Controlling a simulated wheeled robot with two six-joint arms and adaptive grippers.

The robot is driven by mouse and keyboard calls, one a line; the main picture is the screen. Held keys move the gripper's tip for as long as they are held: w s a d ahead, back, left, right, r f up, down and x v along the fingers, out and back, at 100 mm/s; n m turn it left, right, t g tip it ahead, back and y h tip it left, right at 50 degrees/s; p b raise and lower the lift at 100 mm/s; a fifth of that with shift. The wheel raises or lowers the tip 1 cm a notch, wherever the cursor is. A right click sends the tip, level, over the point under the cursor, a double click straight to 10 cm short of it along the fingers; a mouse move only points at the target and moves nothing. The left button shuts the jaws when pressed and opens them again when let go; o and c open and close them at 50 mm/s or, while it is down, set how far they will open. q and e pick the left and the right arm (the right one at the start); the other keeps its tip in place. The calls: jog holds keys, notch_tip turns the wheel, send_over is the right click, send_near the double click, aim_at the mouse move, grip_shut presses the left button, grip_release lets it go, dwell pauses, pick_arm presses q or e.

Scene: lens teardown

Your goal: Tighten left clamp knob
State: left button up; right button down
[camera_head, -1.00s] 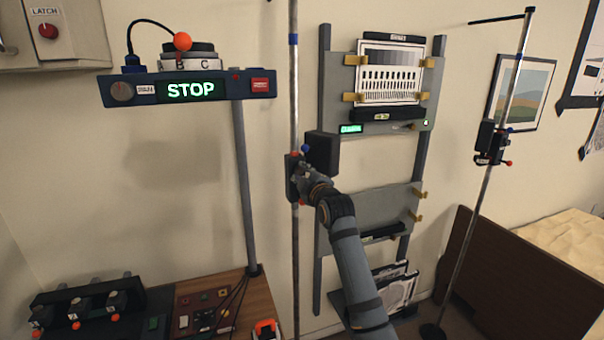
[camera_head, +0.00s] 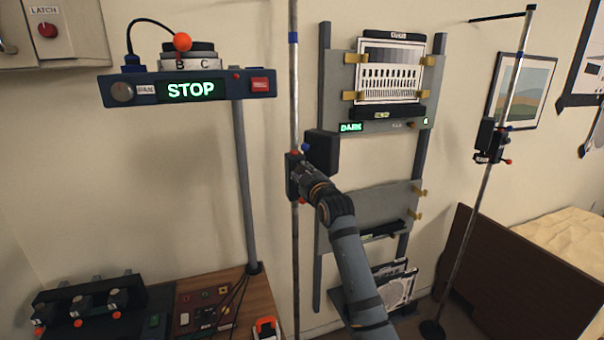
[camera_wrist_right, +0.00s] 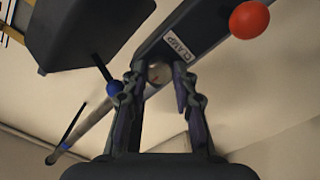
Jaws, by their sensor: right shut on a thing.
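The left clamp (camera_head: 293,176) sits on the left upright pole, with a dark box beside it. My right gripper (camera_head: 304,172) reaches it from the lower right and covers part of it. In the wrist view the fingers of my right gripper (camera_wrist_right: 158,88) stand on either side of a small pale round knob (camera_wrist_right: 158,72) on the dark labelled clamp body (camera_wrist_right: 182,42), and are closed on it. A red ball (camera_wrist_right: 249,19) is to the right of the fingers; a small blue knob (camera_wrist_right: 113,88) is just left of them. My left gripper is not in view.
The left pole (camera_head: 294,90) rises through the clamp. A grey rack with plates (camera_head: 343,95) stands behind right. A second clamp (camera_head: 487,140) is on the right pole. A STOP panel (camera_head: 238,86) is left.

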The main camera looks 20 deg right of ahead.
jog(key=c, duration=1.1)
grip_release()
jog(key=shift+o, duration=0.2)
jog(key=shift+s+f, duration=0.1)
jog(key=shift+s, duration=0.05)
jog(key=s, duration=1.1)
jog(key=shift+s+d, duration=0.2)
jog(key=shift+s, duration=0.1)
